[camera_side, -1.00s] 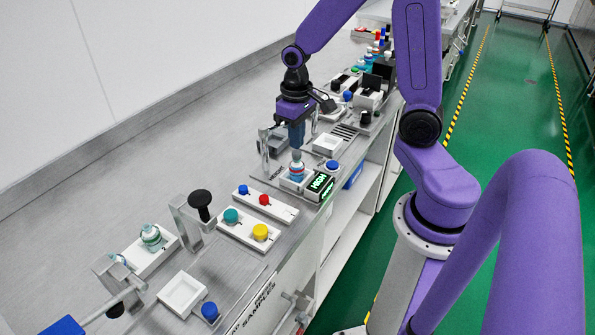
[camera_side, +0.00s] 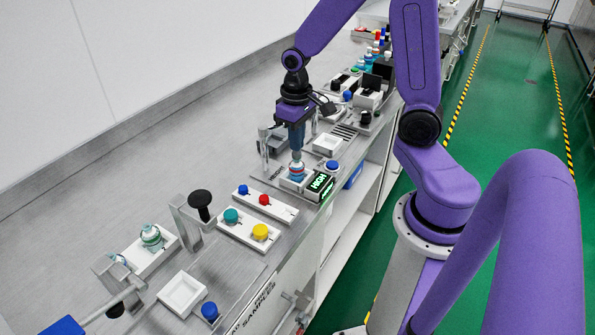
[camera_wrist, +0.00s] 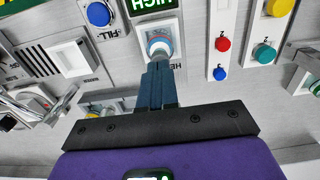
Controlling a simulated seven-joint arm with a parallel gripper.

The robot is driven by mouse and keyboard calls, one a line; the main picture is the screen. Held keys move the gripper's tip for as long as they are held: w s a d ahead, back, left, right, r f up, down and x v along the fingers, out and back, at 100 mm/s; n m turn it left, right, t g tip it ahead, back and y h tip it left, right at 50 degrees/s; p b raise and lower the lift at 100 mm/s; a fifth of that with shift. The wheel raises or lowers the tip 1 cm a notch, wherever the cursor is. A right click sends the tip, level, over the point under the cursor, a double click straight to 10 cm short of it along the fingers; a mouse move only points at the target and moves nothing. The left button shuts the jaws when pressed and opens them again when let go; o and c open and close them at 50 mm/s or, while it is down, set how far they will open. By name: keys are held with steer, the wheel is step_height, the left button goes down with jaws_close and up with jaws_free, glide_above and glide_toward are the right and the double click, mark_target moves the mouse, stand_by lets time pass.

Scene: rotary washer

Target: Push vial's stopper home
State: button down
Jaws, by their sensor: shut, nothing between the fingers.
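The vial (camera_side: 297,172) stands upright in a white holder (camera_side: 289,184) beside a small display with green letters reading HIGH (camera_side: 320,185). My gripper (camera_side: 297,152) is shut and empty, pointing down, with its fingertips at the top of the vial. In the wrist view the shut fingers (camera_wrist: 158,66) reach the vial's top (camera_wrist: 159,46) and look to be touching it. The fingertips cover the stopper, so I cannot tell how deep it sits.
A blue button (camera_side: 332,167) is beside the display. Left of the station are a panel with teal (camera_side: 231,215) and yellow (camera_side: 260,232) knobs, a black knob (camera_side: 200,198), another vial (camera_side: 152,236) and an empty white tray (camera_side: 182,296). Equipment crowds the bench behind my gripper.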

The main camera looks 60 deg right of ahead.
steer(key=shift+f, duration=0.55)
stand_by(0.5)
stand_by(0.4)
steer(key=shift+r, duration=3.5)
steer(key=s+a+n, duration=0.5)
steer(key=s+n, duration=0.1)
steer(key=s, duration=0.3)
steer(key=s+a+n, duration=0.5)
steer(key=s+n, duration=0.1)
steer(key=s, duration=0.3)
steer(key=shift+s+a+r+n, duration=0.3)
steer(key=shift+s+a+r, duration=0.05)
steer(key=shift+a+r, duration=0.1)
